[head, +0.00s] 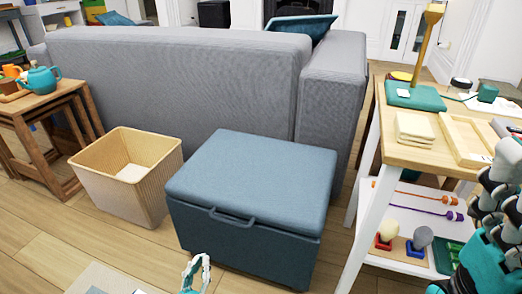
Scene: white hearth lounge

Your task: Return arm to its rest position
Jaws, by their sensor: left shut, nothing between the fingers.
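My left gripper (197,270) shows small at the bottom edge, left of centre, as pale fingers above a teal part. It is shut and holds nothing. It appears in front of the blue storage ottoman (255,165), low in the picture; I cannot tell the exact gap between them. My right arm (490,260), teal with dark and white links, is at the right edge, beside the wooden-topped shelf table. Its gripper is not to be seen.
The ottoman's lid is closed. A wicker bin (118,190) stands left of it, before a grey sofa (170,80). Nested tables (50,100) with a teal teapot (42,80) are far left. The shelf table (392,150) at right holds a folded cloth (414,128) and tray (462,140).

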